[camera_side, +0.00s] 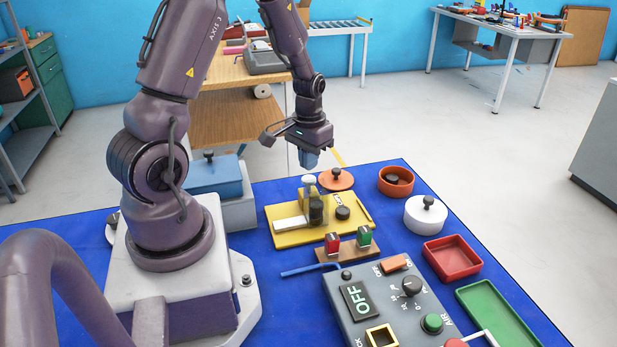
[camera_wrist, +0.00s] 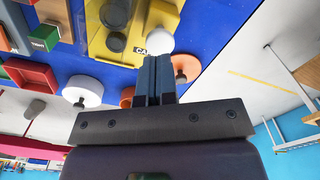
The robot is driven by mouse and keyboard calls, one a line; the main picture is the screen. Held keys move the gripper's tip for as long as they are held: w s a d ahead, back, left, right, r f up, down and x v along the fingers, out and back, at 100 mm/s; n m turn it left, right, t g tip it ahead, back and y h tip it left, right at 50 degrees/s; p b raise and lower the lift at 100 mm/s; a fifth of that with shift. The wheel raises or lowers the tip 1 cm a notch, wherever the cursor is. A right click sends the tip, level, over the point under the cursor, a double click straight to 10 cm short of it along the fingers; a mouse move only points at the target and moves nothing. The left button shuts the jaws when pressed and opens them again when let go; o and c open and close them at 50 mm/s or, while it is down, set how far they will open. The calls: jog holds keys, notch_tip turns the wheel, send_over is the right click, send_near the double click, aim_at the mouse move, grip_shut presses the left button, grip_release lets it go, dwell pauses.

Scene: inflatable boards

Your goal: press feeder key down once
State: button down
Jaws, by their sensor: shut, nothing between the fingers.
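No part is legibly marked as the feeder key. A yellow board (camera_side: 280,239) on the blue mat carries a flat white bar (camera_side: 292,223), a white rounded knob (camera_side: 308,180), a black cylinder (camera_side: 316,213) and a black knob (camera_side: 342,212). My gripper (camera_side: 309,163) is shut and empty, pointing down in the air above the far side of the board. In the wrist view the shut fingers (camera_wrist: 157,60) show beside the white knob (camera_wrist: 160,40) and the partly readable label (camera_wrist: 140,52); contact is not seen. The flat white bar is not clear there.
An orange lid (camera_side: 336,179) lies just right of my gripper. A red and green block pair on a wooden base (camera_side: 349,250) and a grey OFF control box (camera_side: 340,295) stand in front. A white pot (camera_side: 425,216) and red tray (camera_side: 452,262) are right.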

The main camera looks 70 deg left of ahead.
aim_at(309, 178)
jog(key=shift+r, duration=1.9)
jog(key=s+d+r+m+t, duration=0.2)
jog(key=s+d+r+m, duration=0.1)
jog(key=d+r, duration=0.6)
jog(key=s+d+r+m+t, duration=0.3)
jog(key=s+d+r, duration=0.2)
jog(key=d+r, duration=0.5)
jog(key=shift+d+r+t, duration=0.3)
jog(key=shift+d, duration=0.55)
